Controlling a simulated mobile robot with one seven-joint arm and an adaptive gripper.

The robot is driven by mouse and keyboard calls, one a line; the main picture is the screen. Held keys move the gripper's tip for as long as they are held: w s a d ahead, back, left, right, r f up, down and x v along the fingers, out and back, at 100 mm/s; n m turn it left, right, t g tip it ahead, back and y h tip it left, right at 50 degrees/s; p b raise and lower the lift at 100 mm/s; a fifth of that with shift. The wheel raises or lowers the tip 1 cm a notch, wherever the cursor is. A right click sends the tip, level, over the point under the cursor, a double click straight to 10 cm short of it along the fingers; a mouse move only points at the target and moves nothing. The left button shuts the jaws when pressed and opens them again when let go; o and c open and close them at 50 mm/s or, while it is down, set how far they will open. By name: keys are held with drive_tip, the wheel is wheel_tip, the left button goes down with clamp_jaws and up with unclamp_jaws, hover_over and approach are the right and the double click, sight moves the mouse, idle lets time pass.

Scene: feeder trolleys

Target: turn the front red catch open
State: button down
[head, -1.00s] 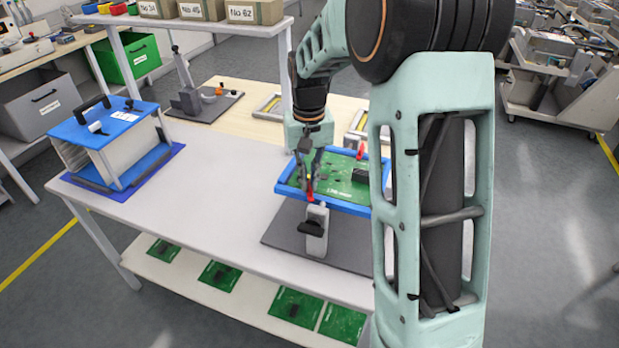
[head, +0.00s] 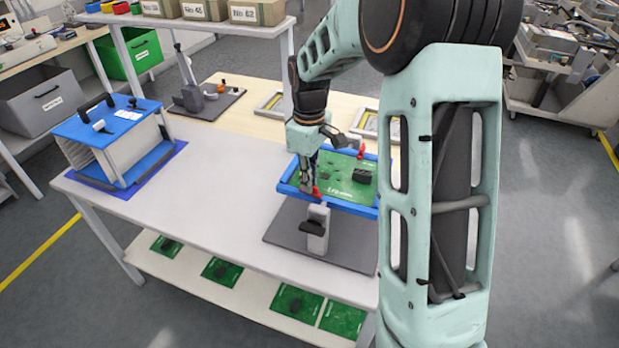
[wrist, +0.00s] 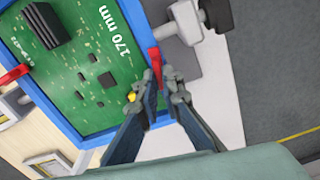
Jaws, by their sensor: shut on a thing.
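A green circuit board (head: 345,180) lies in a blue frame (head: 350,206) on a fixture on the table. The front red catch (head: 317,192) is at the frame's near edge; it also shows in the wrist view (wrist: 156,62), sticking out past the fingertips. My gripper (head: 309,186) is over this catch, pointing down. In the wrist view its fingers (wrist: 160,86) are closed together around the catch, hiding its lower part. A second red catch (head: 361,151) stands at the frame's far side and shows at the wrist view's left edge (wrist: 12,75).
A grey post with a black handle (head: 316,232) stands in front of the frame on a dark base plate (head: 285,232). A blue-topped rack (head: 110,125) stands at the table's left. The white tabletop (head: 200,190) between is clear.

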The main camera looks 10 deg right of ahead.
drive_tip(key=shift+n, duration=0.7)
drive_tip(key=c, duration=2.1)
unclamp_jaws()
wheel_tip(320, 180, up, 12)
